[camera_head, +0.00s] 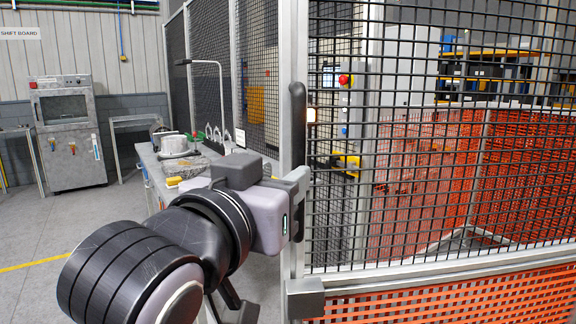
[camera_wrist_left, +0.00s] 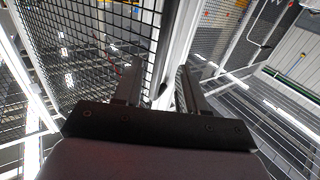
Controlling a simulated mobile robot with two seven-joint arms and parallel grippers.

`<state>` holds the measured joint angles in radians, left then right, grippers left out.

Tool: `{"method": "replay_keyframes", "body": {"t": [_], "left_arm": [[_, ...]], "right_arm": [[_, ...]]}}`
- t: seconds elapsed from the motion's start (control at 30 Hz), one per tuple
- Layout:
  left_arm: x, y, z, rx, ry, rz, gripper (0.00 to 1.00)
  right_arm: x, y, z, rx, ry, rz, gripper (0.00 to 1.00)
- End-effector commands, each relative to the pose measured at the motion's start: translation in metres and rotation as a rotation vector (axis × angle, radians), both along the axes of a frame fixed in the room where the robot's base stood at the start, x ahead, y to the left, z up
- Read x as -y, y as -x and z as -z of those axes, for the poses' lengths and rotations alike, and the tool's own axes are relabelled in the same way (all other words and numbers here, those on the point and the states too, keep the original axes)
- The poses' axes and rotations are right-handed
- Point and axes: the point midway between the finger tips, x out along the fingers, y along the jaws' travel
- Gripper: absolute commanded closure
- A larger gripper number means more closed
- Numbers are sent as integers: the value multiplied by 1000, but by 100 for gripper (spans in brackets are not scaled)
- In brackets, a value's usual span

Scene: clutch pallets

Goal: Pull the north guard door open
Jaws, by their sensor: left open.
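The guard door (camera_head: 450,262) is a black mesh panel in a pale metal frame, with orange lattice low down. A long dark upright handle (camera_head: 298,115) is on its left frame post. My left gripper (camera_head: 301,188) is at the handle's lower part, its fingers reaching toward the post. In the left wrist view, the two fingers (camera_wrist_left: 160,88) are apart, with the pale post (camera_wrist_left: 178,45) beyond and a dark end, likely the handle, between them. I cannot tell whether either finger touches the handle. My right gripper is out of view.
A grey workbench (camera_head: 150,165) with metal parts stands behind my left arm. More mesh fencing (camera_head: 205,70) rises behind it. A grey cabinet machine (camera_head: 68,130) stands at the far left. The floor (camera_head: 60,225) at left is clear. A red button box (camera_head: 345,80) shows through the mesh.

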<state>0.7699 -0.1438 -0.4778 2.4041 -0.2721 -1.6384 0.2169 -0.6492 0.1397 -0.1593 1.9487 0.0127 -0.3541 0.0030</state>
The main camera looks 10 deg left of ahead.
Motion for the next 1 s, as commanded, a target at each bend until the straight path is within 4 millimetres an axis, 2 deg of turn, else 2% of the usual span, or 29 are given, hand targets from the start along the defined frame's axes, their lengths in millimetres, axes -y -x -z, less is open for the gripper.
{"method": "replay_keyframes", "body": {"t": [0.03,0.23,0.47,0.8,1.0], "left_arm": [[-4,-3,-6,1,-8,7,59],[-7,-8,-3,-5,-5,65,59],[-5,-18,1,-13,2,85,59],[6,-61,1,-14,1,83,59],[10,-76,1,-11,2,84,59]], "right_arm": [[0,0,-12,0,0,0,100],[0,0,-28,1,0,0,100],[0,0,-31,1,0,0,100],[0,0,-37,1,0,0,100],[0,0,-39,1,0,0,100]]}}
